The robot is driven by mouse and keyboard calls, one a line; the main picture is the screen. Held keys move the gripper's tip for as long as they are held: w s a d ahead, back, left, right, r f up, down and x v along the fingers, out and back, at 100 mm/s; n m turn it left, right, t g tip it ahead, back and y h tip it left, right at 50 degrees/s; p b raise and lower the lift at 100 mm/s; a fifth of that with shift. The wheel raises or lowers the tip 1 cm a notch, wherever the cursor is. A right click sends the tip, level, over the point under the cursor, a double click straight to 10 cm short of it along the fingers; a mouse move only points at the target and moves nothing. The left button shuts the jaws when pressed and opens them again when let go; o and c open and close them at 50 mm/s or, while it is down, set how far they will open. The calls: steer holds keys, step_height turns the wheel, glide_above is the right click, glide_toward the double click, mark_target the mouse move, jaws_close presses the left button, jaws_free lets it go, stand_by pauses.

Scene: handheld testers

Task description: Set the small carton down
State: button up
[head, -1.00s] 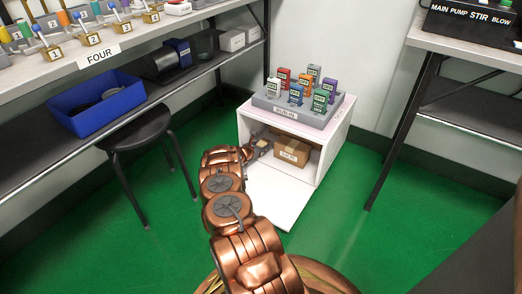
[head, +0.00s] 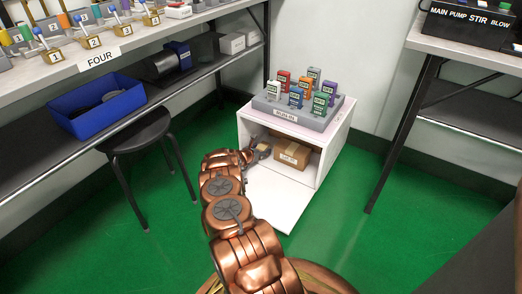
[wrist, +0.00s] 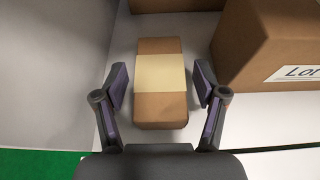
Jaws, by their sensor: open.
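The small carton (wrist: 161,108) is a brown box with a cream band across it. In the wrist view it lies on the white floor of the open cabinet (wrist: 205,110), between the two fingers of my gripper (wrist: 160,84). The fingers are spread, with a visible gap on each side of the carton. In the head view my gripper (head: 256,152) is at the cabinet's open front, and the small carton is mostly hidden there.
A larger labelled carton (wrist: 262,45) stands close on the right inside the cabinet; another brown box (wrist: 175,4) is behind. The cabinet's side wall (wrist: 60,70) is close on the left. A grey tray of coloured testers (head: 290,113) sits on top. A stool (head: 140,132) stands left.

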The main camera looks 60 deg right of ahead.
steer(key=shift+r, duration=0.15)
steer(key=p+v, duration=0.5)
steer(key=v, duration=0.7)
steer(key=shift+s, duration=0.1)
steer(key=shift+a, duration=0.1)
